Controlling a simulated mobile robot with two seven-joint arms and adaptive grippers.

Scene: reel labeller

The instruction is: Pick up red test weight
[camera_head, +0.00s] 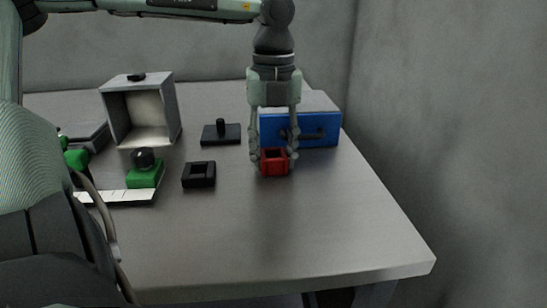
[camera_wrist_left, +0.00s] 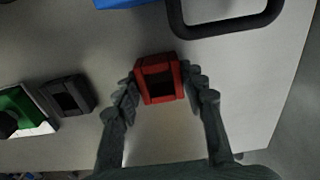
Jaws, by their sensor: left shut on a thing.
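The red test weight (camera_head: 274,163) is a small red block with a dark recess, at the right part of the table in the head view. It also shows between the fingers in the left wrist view (camera_wrist_left: 146,70). My left gripper (camera_head: 274,160) points straight down and is shut on the red weight, one finger on each side. In the left wrist view the fingertips (camera_wrist_left: 160,85) touch its left and right sides. I cannot tell whether the weight is clear of the table. My right gripper is not in view.
A blue box (camera_head: 325,130) with a dark handle stands just behind the weight. A black block (camera_head: 198,175), a black knobbed plate (camera_head: 221,133), a green knobbed block (camera_head: 146,175) and an open grey box (camera_head: 142,112) stand to the left. The table front (camera_head: 300,240) is clear.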

